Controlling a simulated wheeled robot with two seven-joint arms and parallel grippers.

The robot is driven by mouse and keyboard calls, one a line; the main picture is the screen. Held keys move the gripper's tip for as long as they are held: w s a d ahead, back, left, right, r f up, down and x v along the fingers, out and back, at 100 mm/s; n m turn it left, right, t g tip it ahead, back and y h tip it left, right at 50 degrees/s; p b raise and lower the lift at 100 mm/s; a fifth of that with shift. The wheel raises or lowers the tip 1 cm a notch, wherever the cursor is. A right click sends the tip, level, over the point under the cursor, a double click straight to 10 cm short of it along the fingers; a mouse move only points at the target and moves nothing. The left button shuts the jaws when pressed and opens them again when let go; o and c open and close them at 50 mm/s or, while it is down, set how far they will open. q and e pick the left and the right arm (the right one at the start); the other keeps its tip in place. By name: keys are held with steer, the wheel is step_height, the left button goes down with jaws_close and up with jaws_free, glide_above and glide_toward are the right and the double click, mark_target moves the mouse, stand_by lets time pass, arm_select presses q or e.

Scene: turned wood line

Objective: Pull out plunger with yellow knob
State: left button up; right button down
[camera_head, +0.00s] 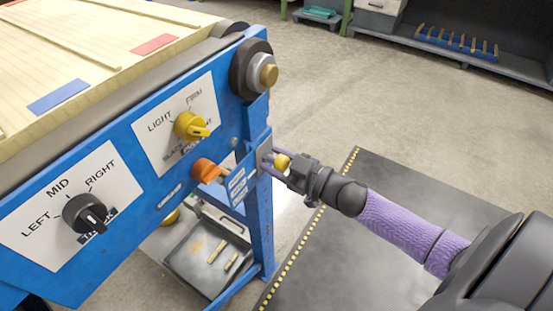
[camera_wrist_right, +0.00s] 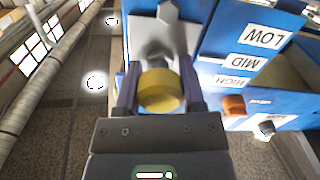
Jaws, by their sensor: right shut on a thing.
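The plunger's yellow knob (camera_head: 282,162) sits on the blue post at the right end of the machine. In the right wrist view the yellow knob (camera_wrist_right: 161,90) fills the space between two purple-grey fingers, in front of a grey metal bracket (camera_wrist_right: 165,38). My right gripper (camera_head: 273,163) is shut on the knob, reaching in from the right. In the right wrist view the gripper (camera_wrist_right: 160,88) has one finger on each side of it. The plunger's shaft is mostly hidden behind the knob. My left gripper is not in view.
Beside the plunger are an orange knob (camera_head: 207,171) and LOW, MID, HIGH labels (camera_wrist_right: 247,62). A yellow dial (camera_head: 190,126) and a black dial (camera_head: 85,213) are on the blue panel. A grey tray (camera_head: 205,262) with wood pieces lies below.

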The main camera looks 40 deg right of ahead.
mark_target(286, 167)
steer(key=p+v, duration=0.2)
steer(key=v, duration=0.1)
steer(key=shift+s+r, duration=0.1)
steer(key=shift+f, duration=0.2)
steer(key=c, duration=0.6)
jaws_free()
steer(key=o, duration=0.4)
steer(key=shift+s+d, duration=0.15)
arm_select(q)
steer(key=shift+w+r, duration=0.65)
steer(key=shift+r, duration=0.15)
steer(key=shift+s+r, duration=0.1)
arm_select(e)
steer(key=shift+r, duration=0.1)
